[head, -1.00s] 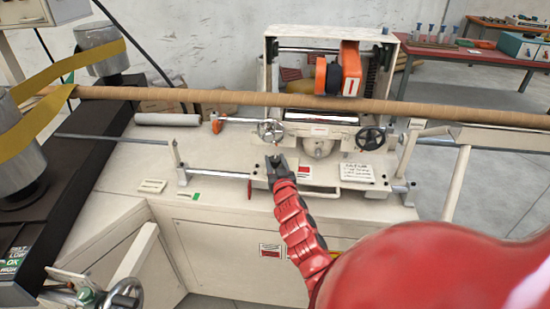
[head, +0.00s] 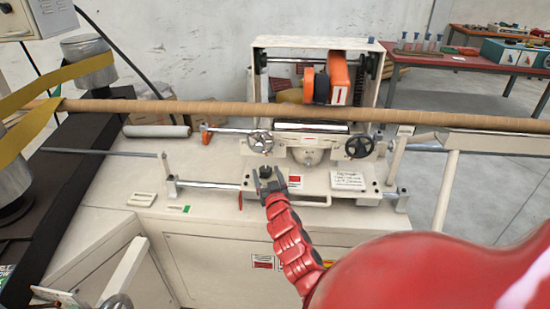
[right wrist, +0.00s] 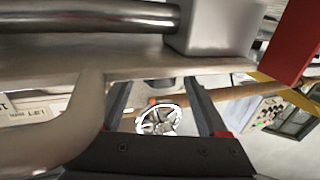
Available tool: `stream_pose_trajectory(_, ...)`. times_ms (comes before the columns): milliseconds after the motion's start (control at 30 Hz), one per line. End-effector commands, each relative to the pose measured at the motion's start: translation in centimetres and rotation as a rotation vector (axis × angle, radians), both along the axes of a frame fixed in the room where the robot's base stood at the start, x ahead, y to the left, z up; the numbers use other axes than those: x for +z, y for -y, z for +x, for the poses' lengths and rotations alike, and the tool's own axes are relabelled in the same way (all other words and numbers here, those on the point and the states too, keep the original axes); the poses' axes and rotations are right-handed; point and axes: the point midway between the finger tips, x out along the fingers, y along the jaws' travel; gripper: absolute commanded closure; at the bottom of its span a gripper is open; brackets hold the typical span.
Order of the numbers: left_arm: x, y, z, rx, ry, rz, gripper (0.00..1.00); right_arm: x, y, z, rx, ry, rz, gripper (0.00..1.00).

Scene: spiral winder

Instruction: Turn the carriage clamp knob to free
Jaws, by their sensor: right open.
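My right gripper (head: 268,183) is open, at the front of the cream carriage, just below the silver handwheel (head: 260,141). A small dark shape (head: 265,171) shows at its fingertips in the head view; I cannot tell whether this is the clamp knob or part of the gripper. In the right wrist view the gripper (right wrist: 165,112) has its two dark fingers apart, with the silver handwheel (right wrist: 159,120) visible beyond the gap. Nothing is clearly held. A black handwheel (head: 359,146) sits at the carriage's right. My left gripper is not in view.
A long brown tube (head: 440,118) crosses above the carriage. A steel rod (head: 210,184) runs along its front, and a lever with an orange end (head: 206,136) is at the left. In the wrist view a steel bar (right wrist: 90,18) and a pale frame (right wrist: 210,25) are close by.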

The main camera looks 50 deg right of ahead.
Motion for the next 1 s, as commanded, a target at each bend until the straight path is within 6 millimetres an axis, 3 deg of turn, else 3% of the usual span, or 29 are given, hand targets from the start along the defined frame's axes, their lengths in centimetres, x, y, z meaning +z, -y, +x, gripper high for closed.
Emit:
stream_pose_trajectory(600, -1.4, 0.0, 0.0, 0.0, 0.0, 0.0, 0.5, -0.3, -6.8, -11.0, -0.004, -0.004, 0.004, 0.23)
stream_pose_trajectory(800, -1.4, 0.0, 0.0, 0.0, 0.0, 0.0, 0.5, -0.2, -8.1, -12.9, -0.003, -0.003, 0.002, 0.23)
stream_pose_trajectory(1000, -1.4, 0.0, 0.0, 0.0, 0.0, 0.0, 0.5, -0.1, -8.3, -13.2, -0.003, -0.003, 0.002, 0.23)
